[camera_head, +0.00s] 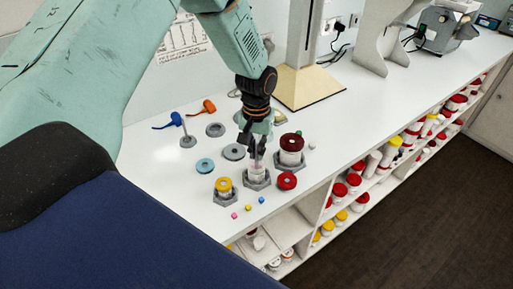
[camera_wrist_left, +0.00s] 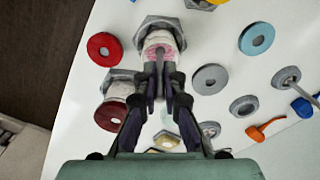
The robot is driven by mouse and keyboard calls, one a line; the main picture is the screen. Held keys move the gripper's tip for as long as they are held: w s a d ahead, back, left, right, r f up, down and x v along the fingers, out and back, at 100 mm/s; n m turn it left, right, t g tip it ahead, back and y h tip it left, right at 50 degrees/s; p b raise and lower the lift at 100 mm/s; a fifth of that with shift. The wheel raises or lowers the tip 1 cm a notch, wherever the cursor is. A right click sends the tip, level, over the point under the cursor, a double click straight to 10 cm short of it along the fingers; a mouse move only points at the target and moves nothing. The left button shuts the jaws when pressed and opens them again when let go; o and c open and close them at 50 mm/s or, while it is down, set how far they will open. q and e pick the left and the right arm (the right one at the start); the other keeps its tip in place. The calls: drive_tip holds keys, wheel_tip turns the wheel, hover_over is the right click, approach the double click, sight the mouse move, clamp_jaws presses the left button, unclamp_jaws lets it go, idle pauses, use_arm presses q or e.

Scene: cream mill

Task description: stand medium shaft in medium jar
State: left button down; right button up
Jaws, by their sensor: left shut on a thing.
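The medium jar (camera_head: 257,175) stands upright in a grey hexagonal base, between a jar with a yellow ring lid and a taller dark-red-lidded jar. Its top is open, with something pink at its mouth in the left wrist view (camera_wrist_left: 158,50). My left gripper (camera_head: 257,150) points down right over this jar and is shut on the medium shaft. The fingers hide most of the shaft, and I cannot tell how deep its lower end is. My right gripper is not in view.
The yellow-lidded jar (camera_head: 224,187) and dark-red-lidded jar (camera_head: 291,148) stand close on either side. A red disc (camera_head: 286,180), blue ring (camera_head: 204,166) and grey ring (camera_head: 233,152) lie around. Small coloured cubes lie near the front edge.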

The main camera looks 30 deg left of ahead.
use_arm(q)
drive_tip(key=shift+f+b, duration=0.5)
drive_tip(key=shift+f, duration=0.55)
drive_tip(key=c, duration=1.4)
unclamp_jaws()
drive_tip(key=shift+o, duration=0.2)
drive_tip(key=o, duration=0.5)
drive_tip(key=shift+o, duration=0.2)
drive_tip(key=shift+r, duration=0.15)
